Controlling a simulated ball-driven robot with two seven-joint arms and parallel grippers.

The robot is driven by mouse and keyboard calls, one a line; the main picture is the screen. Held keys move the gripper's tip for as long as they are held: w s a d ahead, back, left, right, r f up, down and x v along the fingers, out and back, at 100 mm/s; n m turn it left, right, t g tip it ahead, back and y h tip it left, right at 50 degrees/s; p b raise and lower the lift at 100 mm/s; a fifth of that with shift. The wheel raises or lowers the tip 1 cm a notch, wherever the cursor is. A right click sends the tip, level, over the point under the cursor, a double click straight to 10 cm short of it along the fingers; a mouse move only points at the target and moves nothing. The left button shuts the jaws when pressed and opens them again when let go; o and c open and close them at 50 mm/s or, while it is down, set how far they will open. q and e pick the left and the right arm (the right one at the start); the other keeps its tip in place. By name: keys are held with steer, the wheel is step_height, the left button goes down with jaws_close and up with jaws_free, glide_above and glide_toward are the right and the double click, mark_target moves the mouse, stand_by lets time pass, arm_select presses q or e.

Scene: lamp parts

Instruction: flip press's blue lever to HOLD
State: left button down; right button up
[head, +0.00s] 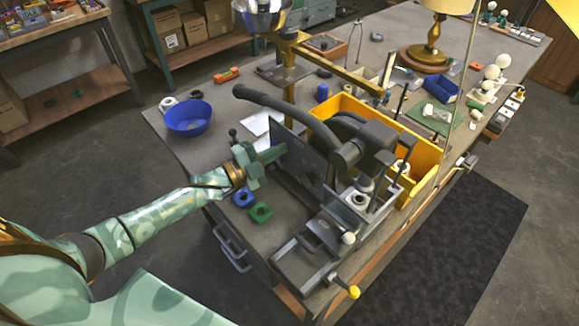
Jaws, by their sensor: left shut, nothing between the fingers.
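The press (364,150) stands on the grey workbench, dark grey with a long curved black handle (290,108) reaching to the left. A flat dark plate (300,155) stands upright on its left side. I cannot make out a blue lever on the press or a HOLD mark. My left gripper (274,153), pale green, is shut and empty. Its fingertips are at the left face of the dark plate; I cannot tell whether they touch it. My right gripper is not in view.
A blue bowl (188,117) stands at the bench's left. A blue block (243,197) and a green block (260,212) lie below my left gripper. A yellow bin (425,155) is behind the press. A yellow-knobbed crank (353,292) sticks out at the front.

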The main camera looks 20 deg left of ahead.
arm_select(q)
steer(key=shift+w+a+n, duration=0.3)
steer(key=shift+a+n, duration=0.35)
steer(key=shift+n, duration=0.05)
steer(key=shift+a, duration=0.1)
steer(key=shift+f, duration=0.1)
